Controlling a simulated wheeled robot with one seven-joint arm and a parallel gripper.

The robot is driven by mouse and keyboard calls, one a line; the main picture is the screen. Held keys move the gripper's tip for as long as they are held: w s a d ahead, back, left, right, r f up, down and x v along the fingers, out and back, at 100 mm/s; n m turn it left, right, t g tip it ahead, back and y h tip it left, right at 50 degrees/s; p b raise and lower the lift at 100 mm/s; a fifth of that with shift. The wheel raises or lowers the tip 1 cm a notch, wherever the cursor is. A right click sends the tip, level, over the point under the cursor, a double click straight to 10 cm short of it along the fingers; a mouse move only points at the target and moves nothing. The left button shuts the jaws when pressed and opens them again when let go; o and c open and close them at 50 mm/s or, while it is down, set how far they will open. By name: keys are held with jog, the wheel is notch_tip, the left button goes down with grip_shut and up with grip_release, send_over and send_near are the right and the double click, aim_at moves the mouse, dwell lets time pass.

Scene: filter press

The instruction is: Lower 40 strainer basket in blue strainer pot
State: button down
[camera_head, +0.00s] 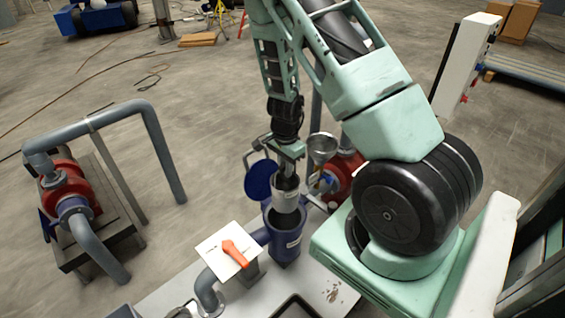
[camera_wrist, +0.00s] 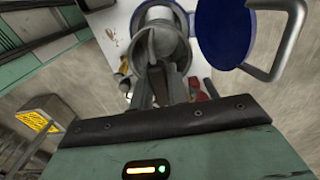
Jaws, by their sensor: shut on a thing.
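The strainer basket (camera_head: 286,200) is a grey cylinder with a pale label, held roughly upright. My gripper (camera_head: 287,182) is shut on its upper part; the fingers (camera_wrist: 164,88) also show in the wrist view with the grey basket (camera_wrist: 163,45) just beyond. The blue strainer pot (camera_head: 285,244) stands below, with a pale label on its side. The basket's lower end overlaps the pot's mouth in the head view; I cannot tell whether it is inside or just above the rim. The pot's round blue lid (camera_head: 261,180) stands open behind, also seen in the wrist view (camera_wrist: 226,30).
A metal funnel (camera_head: 322,148) and a red pump (camera_head: 343,176) stand close right of the basket. A white plate with an orange lever (camera_head: 235,254) is at the pot's front left. The lid's handle (camera_wrist: 288,40) sticks out. Another pump with pipes (camera_head: 72,195) stands far left.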

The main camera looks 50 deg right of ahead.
notch_tip(320, 180, down, 24)
jog(key=b, duration=1.8)
dwell(0.5)
jog(key=shift+f+b, duration=0.15)
jog(key=shift+b, duration=0.15)
jog(key=c, duration=1.3)
grip_release()
notch_tip(320, 180, up, 10)
jog(key=p, duration=0.9)
